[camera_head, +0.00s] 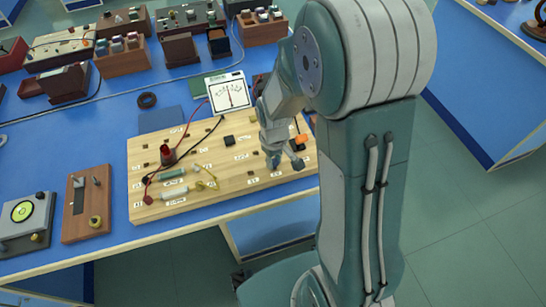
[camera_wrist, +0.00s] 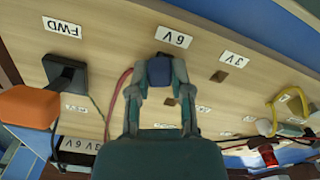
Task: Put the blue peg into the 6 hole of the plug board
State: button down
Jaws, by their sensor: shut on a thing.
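The plug board (camera_head: 222,196) is a pale wooden board with labels and small dark holes, lying on the blue bench; it also fills much of the wrist view (camera_wrist: 110,22). My gripper (camera_wrist: 160,92) is over its right part and shut on the blue peg (camera_wrist: 160,72), with one finger on each side. In the head view my gripper (camera_head: 285,161) is low over the board's right front area. The peg is at the upside-down 6V label (camera_wrist: 173,37). The hole there is mostly hidden by the peg, so I cannot tell whether its tip is inside.
In the wrist view, a black plug (camera_wrist: 66,74) sits by the FWD label, with an orange block (camera_wrist: 30,107) beside it. The 3V hole (camera_wrist: 218,76) is open. A meter (camera_head: 229,95) stands behind the board. Wires and resistors (camera_head: 172,173) occupy the board's left.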

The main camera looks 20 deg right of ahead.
jog(key=shift+a+f, duration=0.1)
jog(key=shift+a, duration=0.15)
jog(key=shift+c, duration=2.3)
grip_release()
jog(key=shift+d, duration=0.1)
notch_tip(320, 180, up, 12)
